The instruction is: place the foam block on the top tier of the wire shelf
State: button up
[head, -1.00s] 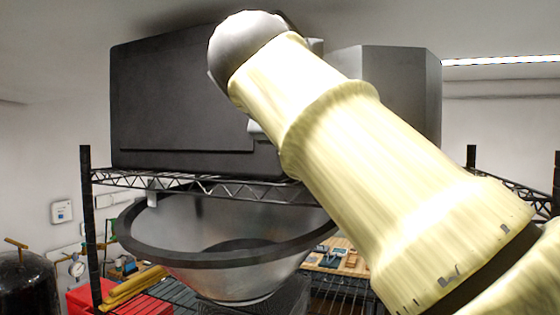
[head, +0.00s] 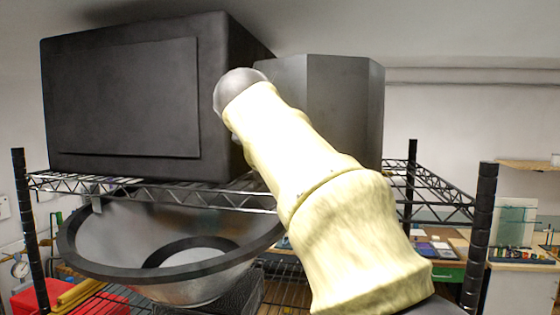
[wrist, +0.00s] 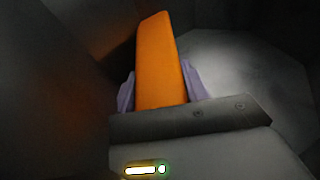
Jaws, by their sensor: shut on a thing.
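The orange foam block (wrist: 160,60) is in the wrist view, upright in the picture between the two purple fingers of my gripper (wrist: 160,92). My gripper is shut on it. The wire shelf (head: 155,190) is black, and its top tier spans the head view. In the head view my pale arm reaches up in front of this tier, and my gripper and the block are hidden. The wrist view is dark, with dark surfaces close on both sides of the block; I cannot tell whether it touches them.
A big black box (head: 120,100) fills the top tier's left. A grey faceted container (head: 340,110) stands right of it, partly behind my arm. Open wire mesh (head: 425,188) shows at the right end, near the corner posts. A large metal bowl (head: 110,240) sits below.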

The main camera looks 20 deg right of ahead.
jog(key=shift+w+d+r, duration=0.1)
jog(key=shift+w+d, duration=0.15)
jog(key=shift+w, duration=0.1)
jog(key=shift+w+d+f, duration=0.1)
jog(key=shift+w+f, duration=0.1)
jog(key=shift+f, duration=0.3)
jog(key=shift+w+d+f, duration=0.1)
jog(key=shift+w+f, duration=0.05)
jog(key=shift+f, duration=0.3)
jog(key=shift+s+a+f+p, duration=0.15)
jog(key=shift+f+p, duration=0.1)
jog(key=shift+f, duration=0.2)
jog(key=shift+s+d+f+p, duration=0.1)
jog(key=shift+f+p, duration=0.1)
jog(key=shift+f, duration=0.2)
jog(key=shift+w+f, duration=0.1)
jog(key=shift+w, duration=0.05)
jog(key=shift+f, duration=0.1)
jog(key=o, duration=0.9)
jog(key=shift+o, duration=0.4)
jog(key=shift+w, duration=0.1)
jog(key=b+v, duration=0.3)
jog(key=v, duration=0.9)
jog(key=shift+s+b, duration=0.2)
jog(key=shift+b, duration=0.1)
